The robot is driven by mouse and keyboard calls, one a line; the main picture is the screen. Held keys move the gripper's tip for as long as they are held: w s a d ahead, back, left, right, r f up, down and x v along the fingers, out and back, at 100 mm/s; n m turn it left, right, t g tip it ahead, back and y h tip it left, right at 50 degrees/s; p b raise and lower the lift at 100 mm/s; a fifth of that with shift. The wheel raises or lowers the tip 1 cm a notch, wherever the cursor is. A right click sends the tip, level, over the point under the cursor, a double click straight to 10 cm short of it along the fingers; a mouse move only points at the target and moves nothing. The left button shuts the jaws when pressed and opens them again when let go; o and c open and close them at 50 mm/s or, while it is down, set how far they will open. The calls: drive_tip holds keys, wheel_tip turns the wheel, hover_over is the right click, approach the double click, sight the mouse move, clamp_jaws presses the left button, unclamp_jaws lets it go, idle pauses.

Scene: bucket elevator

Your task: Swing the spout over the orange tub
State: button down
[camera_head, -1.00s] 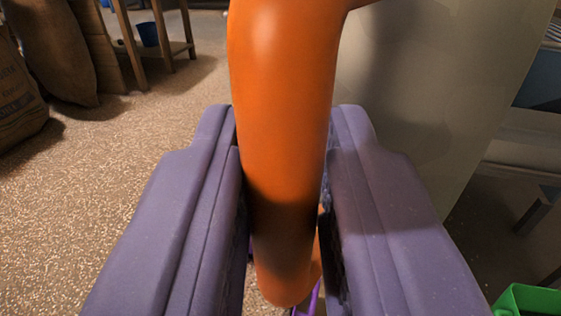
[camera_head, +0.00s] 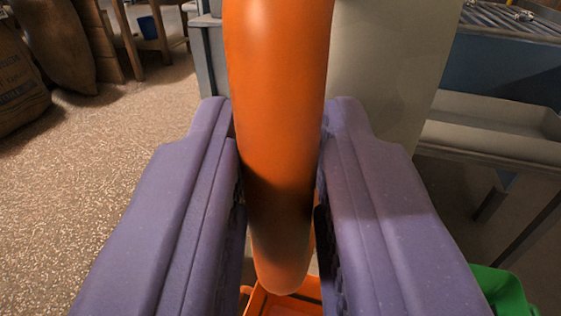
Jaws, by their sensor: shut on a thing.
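The spout (camera_head: 280,80) is a smooth orange tube that runs from the top edge down the middle of the view, with its rounded lower end in shadow. My gripper (camera_head: 281,150) has purple jaws on both sides of the tube and is shut on it. The orange tub (camera_head: 262,301) shows only in part at the bottom edge, just below the tube's lower end in the picture. My jaws and the tube hide most of the tub. I cannot tell how far the tube's end is above it.
A green tub (camera_head: 503,290) is at the lower right. A pale grey casing (camera_head: 385,80) stands behind the tube. A grey tray on legs (camera_head: 490,140) is at the right. Sacks (camera_head: 60,45) and a wooden stand with a blue bucket (camera_head: 149,27) are at the back left. Speckled floor is clear at left.

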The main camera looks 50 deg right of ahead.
drive_tip(key=shift+d+r, duration=0.1)
drive_tip(key=c, duration=1.1)
unclamp_jaws()
drive_tip(key=shift+w+d, duration=0.1)
drive_tip(key=p+v, duration=0.2)
drive_tip(key=v, duration=0.6)
drive_tip(key=shift+p, duration=0.4)
